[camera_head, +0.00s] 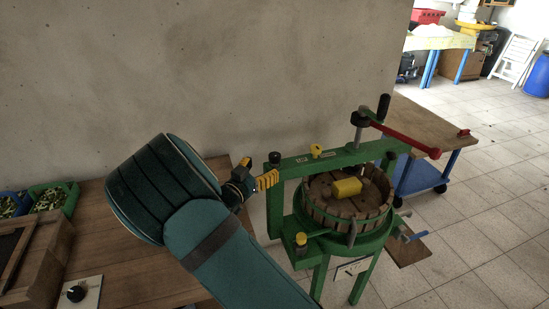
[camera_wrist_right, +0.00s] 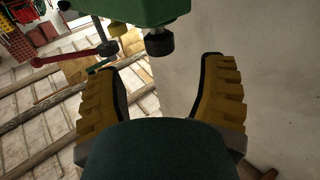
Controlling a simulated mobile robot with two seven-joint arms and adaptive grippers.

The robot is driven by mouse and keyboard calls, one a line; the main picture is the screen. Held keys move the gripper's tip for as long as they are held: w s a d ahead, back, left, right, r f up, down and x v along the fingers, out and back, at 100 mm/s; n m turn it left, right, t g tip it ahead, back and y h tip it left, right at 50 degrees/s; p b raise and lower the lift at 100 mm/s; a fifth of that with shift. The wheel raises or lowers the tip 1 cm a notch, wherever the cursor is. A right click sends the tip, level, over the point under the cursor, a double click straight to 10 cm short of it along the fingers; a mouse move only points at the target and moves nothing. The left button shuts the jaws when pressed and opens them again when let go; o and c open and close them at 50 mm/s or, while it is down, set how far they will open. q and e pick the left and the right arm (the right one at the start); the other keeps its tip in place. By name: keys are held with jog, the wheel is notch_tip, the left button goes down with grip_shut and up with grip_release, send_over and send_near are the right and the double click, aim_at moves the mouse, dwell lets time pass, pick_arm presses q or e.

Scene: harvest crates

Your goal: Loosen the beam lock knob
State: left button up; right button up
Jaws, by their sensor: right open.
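The green press has a green top beam (camera_head: 335,151), which also shows at the top of the right wrist view (camera_wrist_right: 135,10). A dark knob (camera_head: 275,158) stands at the beam's left end; I take it as the beam lock knob. A dark round knob also shows on the green part in the right wrist view (camera_wrist_right: 160,43), beyond the fingertips. My right gripper (camera_head: 257,171), with yellow ribbed fingers, is beside the beam's left end. It is open and empty (camera_wrist_right: 162,72), apart from the knob. My left gripper is out of view.
The press has a slatted wooden basket (camera_head: 324,213) with a yellow block (camera_head: 347,187), and a red handle (camera_head: 405,139) above. A wooden bench (camera_head: 120,262) lies at left, with a crate (camera_head: 70,202). A wall (camera_head: 230,75) stands behind.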

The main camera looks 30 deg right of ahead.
aim_at(271, 159)
jog(key=x, duration=0.7)
jog(key=shift+w+b, duration=0.1)
jog(key=shift+b, duration=0.3)
jog(key=c, duration=1.2)
